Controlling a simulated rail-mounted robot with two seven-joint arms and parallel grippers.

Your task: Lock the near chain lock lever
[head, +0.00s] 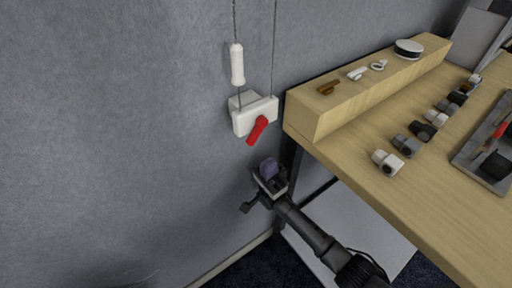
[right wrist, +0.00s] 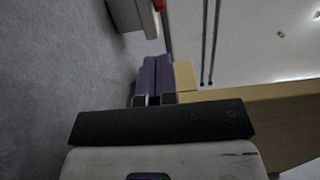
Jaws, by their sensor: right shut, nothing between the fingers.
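The chain lock is a white box (head: 248,115) hanging in front of the grey wall in the head view. Its red lever (head: 257,130) slants down and to the left from the box's lower right. In the right wrist view the box (right wrist: 138,14) is at the top, with a bit of the red lever (right wrist: 160,5) at the frame edge. My right gripper (head: 267,167) is below the lever and apart from it. Its purple fingers (right wrist: 155,77) are shut and empty. My left gripper is not in view.
A white pull handle (head: 237,64) hangs on a chain above the box. The wooden table (head: 370,205) is to the right, its raised shelf (head: 330,108) ending close to the box. Several small fittings lie on the table. The wall to the left is clear.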

